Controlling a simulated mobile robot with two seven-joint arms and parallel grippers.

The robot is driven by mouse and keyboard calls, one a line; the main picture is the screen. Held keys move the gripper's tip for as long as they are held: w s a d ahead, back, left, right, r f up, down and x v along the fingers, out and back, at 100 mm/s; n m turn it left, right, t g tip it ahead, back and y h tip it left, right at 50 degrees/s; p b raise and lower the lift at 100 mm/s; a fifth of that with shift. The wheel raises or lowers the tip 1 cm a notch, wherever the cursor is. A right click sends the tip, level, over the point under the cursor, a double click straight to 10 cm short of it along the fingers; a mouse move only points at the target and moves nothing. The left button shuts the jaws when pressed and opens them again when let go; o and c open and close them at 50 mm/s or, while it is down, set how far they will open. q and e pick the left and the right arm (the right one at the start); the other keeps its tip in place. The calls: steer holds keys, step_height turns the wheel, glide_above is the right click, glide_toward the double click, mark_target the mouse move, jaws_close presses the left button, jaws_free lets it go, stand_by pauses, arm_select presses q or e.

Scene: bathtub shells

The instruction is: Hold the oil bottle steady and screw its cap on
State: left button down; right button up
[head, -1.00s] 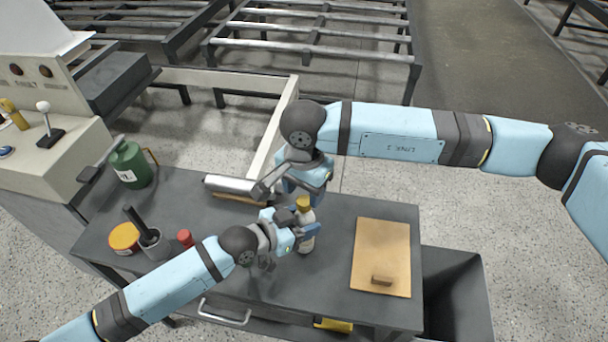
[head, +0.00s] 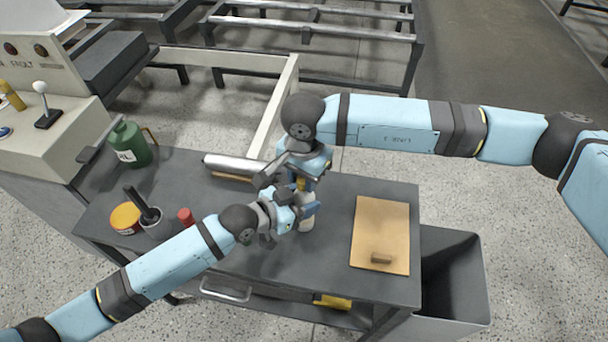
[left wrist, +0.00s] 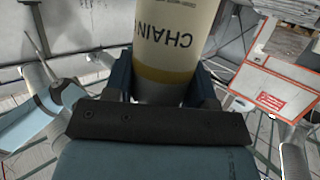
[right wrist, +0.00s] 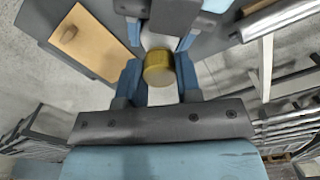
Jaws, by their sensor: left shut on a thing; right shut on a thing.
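The oil bottle (head: 307,222) stands upright on the dark bench, pale, with a label reading "CHAIN" in the left wrist view (left wrist: 178,40). My left gripper (head: 299,209) is shut around its body from the side. The yellow cap (head: 301,185) is at the bottle's top, and its round face shows in the right wrist view (right wrist: 159,70). My right gripper (head: 306,180) points down from above and is shut on the cap. The fingers hide the bottle neck, so I cannot tell how far the cap is seated.
A green can (head: 130,146), an orange-lidded tub (head: 126,218), a grey cup with a black handle (head: 154,225) and a red object (head: 186,217) stand at left. A metal roller (head: 235,166) lies behind the grippers. A tan board (head: 380,225) lies at right. Bare bench separates it from the bottle.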

steer(key=shift+m, duration=0.7)
steer(key=o, duration=1.1)
step_height(320, 180, up, 12)
arm_select(q)
steer(key=shift+c, duration=1.8)
jaws_free()
